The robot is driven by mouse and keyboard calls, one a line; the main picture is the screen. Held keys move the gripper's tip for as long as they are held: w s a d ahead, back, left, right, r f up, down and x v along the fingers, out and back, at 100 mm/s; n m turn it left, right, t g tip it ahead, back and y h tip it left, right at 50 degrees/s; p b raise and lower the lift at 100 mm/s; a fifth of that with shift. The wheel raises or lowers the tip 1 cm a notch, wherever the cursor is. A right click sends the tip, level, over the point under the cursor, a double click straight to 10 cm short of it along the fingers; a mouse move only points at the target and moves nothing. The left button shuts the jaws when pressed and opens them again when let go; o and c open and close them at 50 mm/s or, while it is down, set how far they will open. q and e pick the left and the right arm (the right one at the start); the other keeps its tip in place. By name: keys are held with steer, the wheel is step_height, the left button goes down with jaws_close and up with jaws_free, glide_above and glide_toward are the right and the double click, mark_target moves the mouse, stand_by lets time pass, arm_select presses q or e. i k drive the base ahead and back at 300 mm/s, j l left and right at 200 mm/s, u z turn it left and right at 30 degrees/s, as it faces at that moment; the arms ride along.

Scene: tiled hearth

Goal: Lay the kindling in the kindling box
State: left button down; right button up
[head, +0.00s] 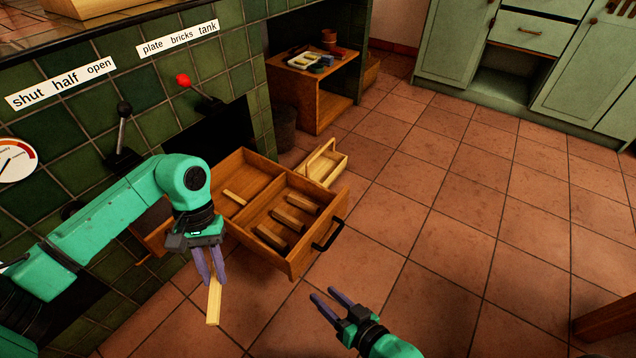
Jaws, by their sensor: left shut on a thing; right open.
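My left gripper (212,281) points down and is shut on a pale stick of kindling (213,306), which hangs in front of the open wooden drawer (296,262). The drawer has a divider. One pale stick (234,197) lies in its left compartment, and three darker, thicker pieces (290,220) lie in its right compartment. A small pale wooden box with a raised handle (335,174) stands on the floor behind the drawer; its inside is partly hidden. I cannot tell which of these is the kindling box. My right gripper (329,300) is open and empty, right of the drawer.
The drawer's black handle (328,236) sticks out at the front. The green tiled hearth with a black-knobbed lever (123,112) and a red-knobbed lever (184,80) is at left. A dark bucket (284,128) stands by the wooden shelf unit (318,105).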

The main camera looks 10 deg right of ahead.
mark_target(323, 174)
steer(key=k+u, duration=0.45)
steer(key=k+j+u, duration=0.2)
steer(key=u, duration=0.25)
steer(key=k+j+u, duration=0.3)
steer(key=u, duration=0.15)
steer(key=i+l+u, duration=0.15)
steer(key=l+u, duration=0.35)
steer(key=l, duration=0.95)
steer(key=k+l+u, duration=0.1)
steer(key=l+u, duration=0.4)
steer(key=l, duration=0.9)
